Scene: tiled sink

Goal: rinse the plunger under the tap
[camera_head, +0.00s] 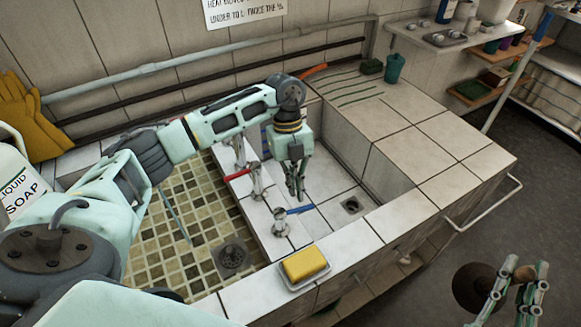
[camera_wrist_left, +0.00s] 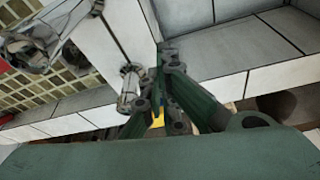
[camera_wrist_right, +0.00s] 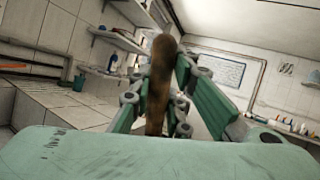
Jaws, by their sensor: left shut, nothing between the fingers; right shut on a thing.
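The plunger has a brown wooden handle (camera_wrist_right: 157,90) and what looks like its dark round cup (camera_head: 472,288) at the lower right of the head view. My right gripper (camera_head: 523,272) is shut on the handle, outside the basin; the handle stands up between its fingers in the right wrist view (camera_wrist_right: 160,78). My left gripper (camera_head: 299,194) is shut and empty, pointing down beside the taps on the divider. A red tap lever (camera_head: 237,175) is left of it. A blue tap lever (camera_head: 301,209) is just below its fingertips; I cannot tell whether they touch.
The right basin has a drain (camera_head: 351,205); the left basin (camera_head: 190,215) is lined with small tiles. A yellow sponge (camera_head: 304,264) lies in a dish on the front rim. A soap bottle (camera_head: 15,185) and yellow gloves (camera_head: 30,120) are at left. A towel bar (camera_head: 490,212) sticks out right.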

